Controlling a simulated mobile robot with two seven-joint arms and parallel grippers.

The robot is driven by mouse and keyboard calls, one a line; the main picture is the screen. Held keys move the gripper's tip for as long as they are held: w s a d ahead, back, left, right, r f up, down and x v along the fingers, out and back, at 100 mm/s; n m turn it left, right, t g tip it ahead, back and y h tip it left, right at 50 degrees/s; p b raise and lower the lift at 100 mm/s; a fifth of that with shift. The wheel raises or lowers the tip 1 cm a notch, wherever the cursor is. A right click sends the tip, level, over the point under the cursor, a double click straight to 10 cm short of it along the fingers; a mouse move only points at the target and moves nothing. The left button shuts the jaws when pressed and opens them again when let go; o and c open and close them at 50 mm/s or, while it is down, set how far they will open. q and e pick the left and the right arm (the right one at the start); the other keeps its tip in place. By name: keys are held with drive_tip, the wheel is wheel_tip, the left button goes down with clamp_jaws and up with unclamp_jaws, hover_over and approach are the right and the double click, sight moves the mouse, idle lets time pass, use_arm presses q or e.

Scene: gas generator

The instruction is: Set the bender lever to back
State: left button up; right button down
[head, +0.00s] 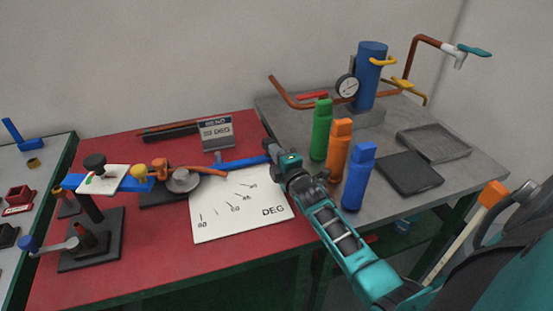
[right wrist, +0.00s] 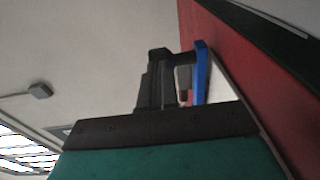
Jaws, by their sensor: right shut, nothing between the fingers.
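The tube bender (head: 183,182), with a round grey die, sits on the red bench top. Its blue lever (head: 243,161) reaches right from the die, and its right end meets the outline of my right gripper (head: 270,149). My right gripper is shut with nothing between its fingers. In the right wrist view the blue lever (right wrist: 201,75) stands right beside the dark fingers (right wrist: 163,65); whether they touch it I cannot tell. A copper tube (head: 205,170) lies at the die. My left gripper is not in view.
A white angle card (head: 240,212) marked DEG lies before the lever. A small BEND sign (head: 216,132) stands behind it. Green (head: 321,130), orange (head: 339,150) and blue (head: 358,178) bottles stand just right of my right gripper. A clamp stand (head: 92,245) is at left.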

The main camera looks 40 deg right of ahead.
drive_tip(key=shift+w+d+r, duration=0.15)
drive_tip(key=shift+d+r, duration=0.05)
drive_tip(key=shift+r, duration=0.15)
